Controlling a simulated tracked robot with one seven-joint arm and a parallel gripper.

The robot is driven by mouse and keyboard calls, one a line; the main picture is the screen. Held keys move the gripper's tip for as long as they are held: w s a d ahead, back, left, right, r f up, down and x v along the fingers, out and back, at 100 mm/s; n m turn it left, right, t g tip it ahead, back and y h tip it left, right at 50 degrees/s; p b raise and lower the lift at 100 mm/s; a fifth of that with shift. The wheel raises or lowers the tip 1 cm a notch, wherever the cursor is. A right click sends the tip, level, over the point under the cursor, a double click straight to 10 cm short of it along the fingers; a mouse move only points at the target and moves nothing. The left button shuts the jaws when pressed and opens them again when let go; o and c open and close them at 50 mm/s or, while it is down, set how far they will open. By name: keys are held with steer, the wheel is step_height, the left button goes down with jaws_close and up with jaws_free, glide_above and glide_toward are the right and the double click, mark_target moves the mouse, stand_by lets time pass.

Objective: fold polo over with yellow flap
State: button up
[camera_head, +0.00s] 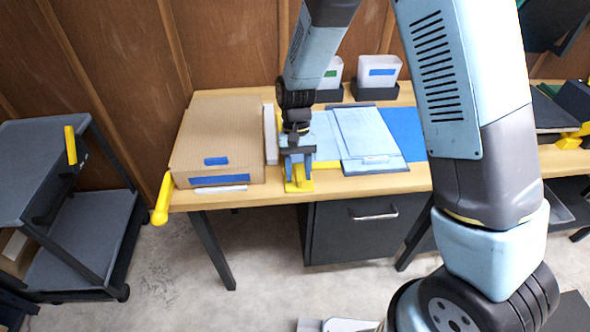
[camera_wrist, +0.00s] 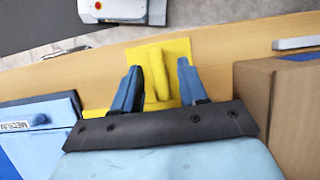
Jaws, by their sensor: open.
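The yellow flap (camera_head: 298,186) lies at the front edge of the bench. In the wrist view the yellow flap (camera_wrist: 148,52) shows its raised yellow ridge between my two blue fingers. My gripper (camera_head: 297,168) is open and points down over it; in the wrist view my gripper (camera_wrist: 153,80) has a finger on each side of the ridge, with gaps visible. Light blue cloth, seemingly the polo (camera_head: 323,132), lies right of my gripper, partly hidden by a light blue board (camera_head: 366,135). The board's front edge (camera_wrist: 40,120) carries a MEDIUM label in the wrist view.
A cardboard box (camera_head: 218,140) stands close left of my gripper and also fills the right of the wrist view (camera_wrist: 285,105). A darker blue panel (camera_head: 405,125) lies right of the board. White bins (camera_head: 378,72) stand at the back. A grey cart (camera_head: 75,190) is far left.

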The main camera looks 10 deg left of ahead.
jaws_close()
stand_by(0.3)
steer(key=shift+a, duration=0.4)
steer(key=shift+d, duration=0.15)
steer(key=shift+r, duration=0.2)
